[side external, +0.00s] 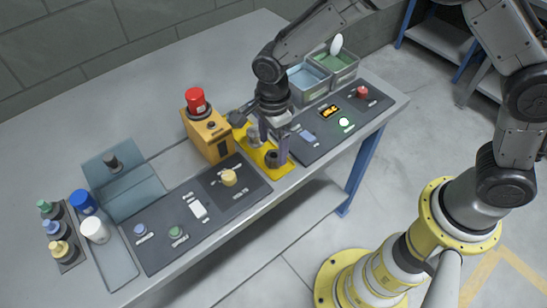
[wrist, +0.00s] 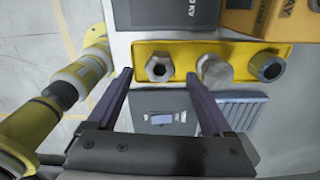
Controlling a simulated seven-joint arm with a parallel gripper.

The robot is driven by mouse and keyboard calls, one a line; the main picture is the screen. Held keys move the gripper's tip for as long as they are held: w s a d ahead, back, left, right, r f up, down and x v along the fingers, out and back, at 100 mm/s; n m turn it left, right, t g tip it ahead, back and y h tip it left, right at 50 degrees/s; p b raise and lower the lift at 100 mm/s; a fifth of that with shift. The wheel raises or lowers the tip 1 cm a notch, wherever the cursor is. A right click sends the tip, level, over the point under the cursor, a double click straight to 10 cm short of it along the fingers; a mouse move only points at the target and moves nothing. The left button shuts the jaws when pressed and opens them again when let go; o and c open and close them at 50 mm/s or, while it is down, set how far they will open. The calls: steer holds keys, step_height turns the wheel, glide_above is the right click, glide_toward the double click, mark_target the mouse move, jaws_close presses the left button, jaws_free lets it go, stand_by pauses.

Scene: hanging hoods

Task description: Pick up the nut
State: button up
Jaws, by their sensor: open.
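The nut (wrist: 158,68) is a grey hexagonal piece with a dark round hole, at the left end of a yellow tray (wrist: 195,47) in the wrist view. My gripper (wrist: 158,76) is open, with its two dark fingers on either side of the nut in the picture. I cannot tell whether they touch it. In the side view my gripper (side external: 276,141) points down over the yellow tray (side external: 257,155), partly hiding the pieces there. A silver round-headed piece (wrist: 215,70) and a dark hollow piece (wrist: 267,66) stand to the right of the nut.
An orange box with a red button (side external: 207,133) stands behind the tray. A panel with a yellow knob (side external: 228,177) lies left, and another with a red knob (side external: 362,93) lies right. Grey bins (side external: 310,85) stand behind the right panel. The bench's front edge is close.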

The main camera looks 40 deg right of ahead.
mark_target(273, 151)
step_height(273, 151, down, 3)
steer(key=shift+d+f, duration=0.1)
steer(key=shift+c, duration=0.2)
jaws_close()
